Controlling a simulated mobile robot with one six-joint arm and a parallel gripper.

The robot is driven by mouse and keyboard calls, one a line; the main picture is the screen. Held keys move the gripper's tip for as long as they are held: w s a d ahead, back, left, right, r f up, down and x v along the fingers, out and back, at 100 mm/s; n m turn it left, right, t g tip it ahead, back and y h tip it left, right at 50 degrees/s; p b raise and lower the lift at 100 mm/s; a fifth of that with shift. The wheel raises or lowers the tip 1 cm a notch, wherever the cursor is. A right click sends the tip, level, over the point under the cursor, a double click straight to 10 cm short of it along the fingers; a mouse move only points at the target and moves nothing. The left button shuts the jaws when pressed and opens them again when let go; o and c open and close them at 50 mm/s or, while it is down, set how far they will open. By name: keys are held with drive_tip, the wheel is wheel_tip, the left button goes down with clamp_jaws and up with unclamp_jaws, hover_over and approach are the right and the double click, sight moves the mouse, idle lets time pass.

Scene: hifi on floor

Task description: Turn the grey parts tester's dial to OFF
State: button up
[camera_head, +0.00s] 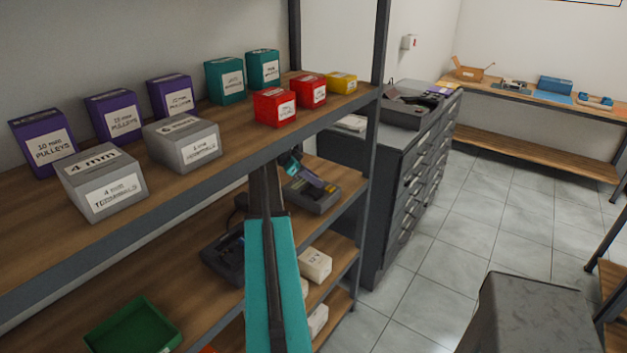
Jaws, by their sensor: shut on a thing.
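The grey parts tester (314,197) appears to be the small grey device on the middle shelf, right of my arm, with a dark sloped face. My teal and dark arm rises from the bottom centre and passes in front of the shelves. My gripper (291,163) shows small and dark at the tester's upper left, against its back part. It is shut on what appears to be the tester's dial. The dial, its pointer and its OFF mark are hidden or too small to read.
A second dark device (226,256) stands left of my arm on the same shelf. The upper shelf board (235,155), holding labelled bins, is close above. Floor is clear right of the grey drawer cabinet (399,185).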

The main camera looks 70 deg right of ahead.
drive_tip(key=shift+n+b, duration=0.3)
drive_tip(key=n+t+h+b, duration=0.1)
drive_tip(key=n+t+b, duration=0.1)
drive_tip(key=b, duration=0.1)
drive_tip(key=shift+s+a+f+n+h, duration=0.2)
drive_tip(key=shift+s+n+h, duration=0.1)
drive_tip(key=shift+h, duration=0.1)
drive_tip(key=n+t+b, duration=0.1)
drive_tip(key=n+t+h, duration=0.1)
drive_tip(key=n, duration=0.1)
drive_tip(key=shift+s+r+n+b, duration=0.15)
drive_tip(key=shift+r+n+b, duration=0.05)
drive_tip(key=shift+n+b, duration=0.15)
drive_tip(key=shift+r+n+t, duration=0.1)
drive_tip(key=shift+n+t, duration=0.85)
drive_tip(key=shift+t, duration=0.05)
